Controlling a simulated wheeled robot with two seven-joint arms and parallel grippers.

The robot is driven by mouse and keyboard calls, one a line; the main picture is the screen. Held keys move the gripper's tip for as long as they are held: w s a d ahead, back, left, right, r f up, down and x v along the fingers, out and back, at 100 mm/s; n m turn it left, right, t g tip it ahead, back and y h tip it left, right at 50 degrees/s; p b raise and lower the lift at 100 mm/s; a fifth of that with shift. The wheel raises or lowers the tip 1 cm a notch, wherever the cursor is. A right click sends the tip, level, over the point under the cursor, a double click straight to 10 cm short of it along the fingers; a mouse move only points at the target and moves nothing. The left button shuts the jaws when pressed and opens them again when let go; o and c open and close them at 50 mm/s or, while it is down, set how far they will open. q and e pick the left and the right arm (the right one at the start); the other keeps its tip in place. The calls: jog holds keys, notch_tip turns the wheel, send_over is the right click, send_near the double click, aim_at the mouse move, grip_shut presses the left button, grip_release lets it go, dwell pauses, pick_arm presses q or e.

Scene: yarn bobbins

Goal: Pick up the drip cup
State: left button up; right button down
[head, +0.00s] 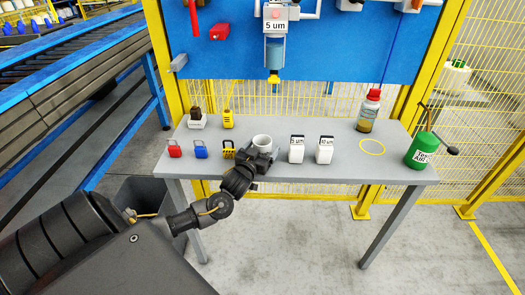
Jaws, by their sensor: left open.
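The drip cup appears to be the white round cup (262,141) on the grey table, near the middle, open side up. My left gripper (259,153) is at the near side of the cup and covers its lower front. The gripper is open. I cannot tell whether its fingers are around the cup or just in front of it. My right gripper does not show.
A filter unit (274,50) hangs on the blue panel above.

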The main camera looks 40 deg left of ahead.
aim_at(262, 140)
pick_arm(q)
jog(key=c, duration=1)
jog(key=shift+c, duration=0.2)
jog(key=shift+r, duration=0.5)
notch_tip(262, 140, up, 2)
jog(key=shift+r, duration=0.2)
jog(key=s+d+r, duration=0.3)
jog(key=s+r, duration=0.6)
jog(key=s, duration=0.4)
jog(key=shift+s+d+r+b, duration=0.15)
jog(key=shift+s+r+b, duration=0.15)
jog(key=shift+s, duration=0.1)
